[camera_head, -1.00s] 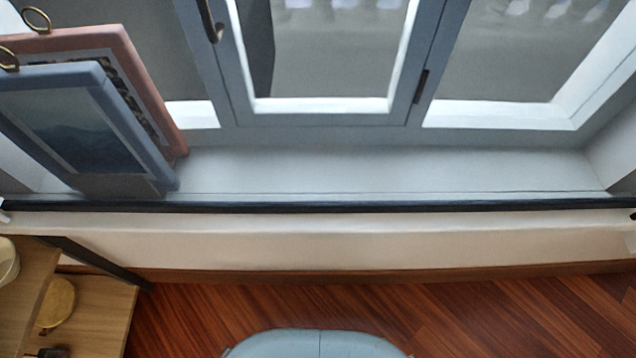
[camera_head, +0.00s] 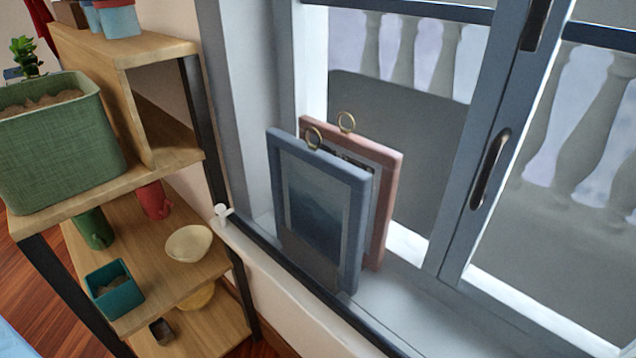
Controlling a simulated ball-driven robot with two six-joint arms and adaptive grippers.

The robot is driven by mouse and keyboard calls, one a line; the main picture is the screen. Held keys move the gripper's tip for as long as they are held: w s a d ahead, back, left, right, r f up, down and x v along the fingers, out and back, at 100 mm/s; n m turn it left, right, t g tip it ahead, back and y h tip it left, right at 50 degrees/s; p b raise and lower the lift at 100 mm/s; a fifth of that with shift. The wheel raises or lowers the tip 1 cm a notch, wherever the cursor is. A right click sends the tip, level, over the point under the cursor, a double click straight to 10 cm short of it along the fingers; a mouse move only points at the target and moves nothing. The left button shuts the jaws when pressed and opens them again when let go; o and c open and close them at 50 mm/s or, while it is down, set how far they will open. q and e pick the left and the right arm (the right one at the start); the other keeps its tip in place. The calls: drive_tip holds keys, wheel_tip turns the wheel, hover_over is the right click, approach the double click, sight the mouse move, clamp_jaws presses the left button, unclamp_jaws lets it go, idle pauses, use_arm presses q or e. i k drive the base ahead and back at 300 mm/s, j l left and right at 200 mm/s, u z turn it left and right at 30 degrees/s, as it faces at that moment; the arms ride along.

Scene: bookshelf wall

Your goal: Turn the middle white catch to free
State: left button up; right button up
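I cannot make out a white catch for certain in the head view. A small white knob-like fitting (camera_head: 222,212) sits at the left end of the dark rail along the window sill, beside the shelf; I cannot tell what it is. The window frame carries a dark, upright handle (camera_head: 490,168), and another dark fitting (camera_head: 535,24) shows higher up on the frame. Neither my left nor my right gripper is in view.
A blue picture frame (camera_head: 318,205) and a pink one (camera_head: 386,212) lean upright on the sill (camera_head: 400,305). A wooden shelf (camera_head: 175,145) at left holds a green planter (camera_head: 60,140), cups, a cream bowl (camera_head: 188,244) and a teal pot (camera_head: 112,288).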

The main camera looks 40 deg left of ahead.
sight(220, 209)
drive_tip(key=u, duration=1.95)
